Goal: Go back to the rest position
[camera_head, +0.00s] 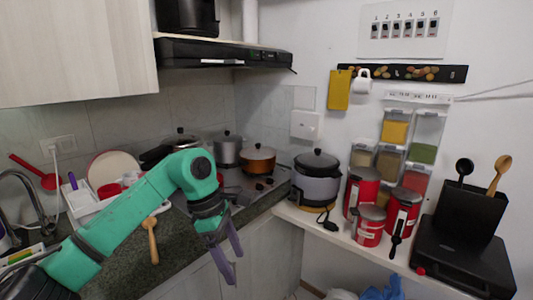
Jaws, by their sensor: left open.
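My left arm comes in from the lower left in green. Its left gripper (229,262) points down in front of the counter's front edge, with its two grey-purple fingers apart and nothing between them. My right gripper is not in view. The spice dispensers (394,132) hang on the wall at the right, with clear fronts and yellow, green, brown and red contents. The left gripper is well to the left of them and lower.
A rice cooker (317,180) and red canisters (369,226) stand on the white shelf (340,238). A black utensil holder (467,212) is at the right. Pots (258,160) sit on the stove. A wooden spoon (152,240) lies on the dark counter (178,243) beside my arm.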

